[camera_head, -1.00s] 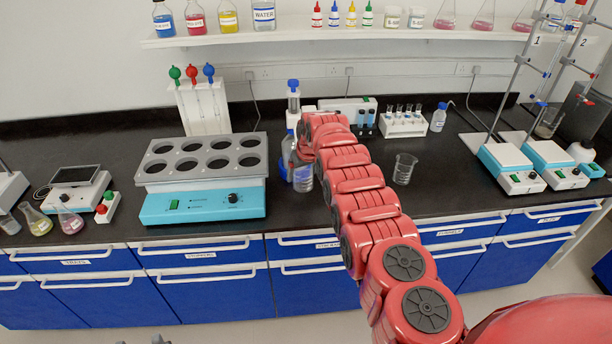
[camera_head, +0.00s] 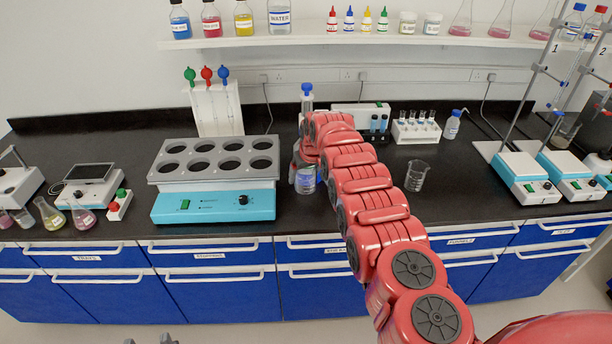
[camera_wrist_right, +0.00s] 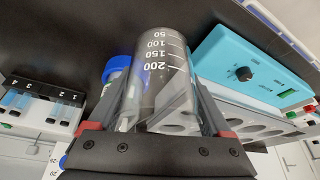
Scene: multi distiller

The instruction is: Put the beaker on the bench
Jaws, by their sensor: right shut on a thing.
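A clear glass beaker (camera_head: 305,183) is in my right gripper (camera_head: 305,160), close over the front middle of the black bench (camera_head: 400,225). Whether its base touches the bench is not clear. In the right wrist view the beaker (camera_wrist_right: 160,80) shows white marks from 50 to 200, and the fingers of my right gripper (camera_wrist_right: 165,120) are shut on its two sides. My red right arm hides part of the gripper in the head view. Small grey parts, probably of my left gripper (camera_head: 150,340), show at the bottom edge; their jaws cannot be made out.
A teal block with a grey holed top (camera_head: 215,185) stands left of the held beaker. A blue-capped bottle (camera_head: 307,95) stands behind it. Another beaker (camera_head: 416,176) stands to the right, with a tube rack (camera_head: 416,130) behind. Bench is bare in front of this second beaker.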

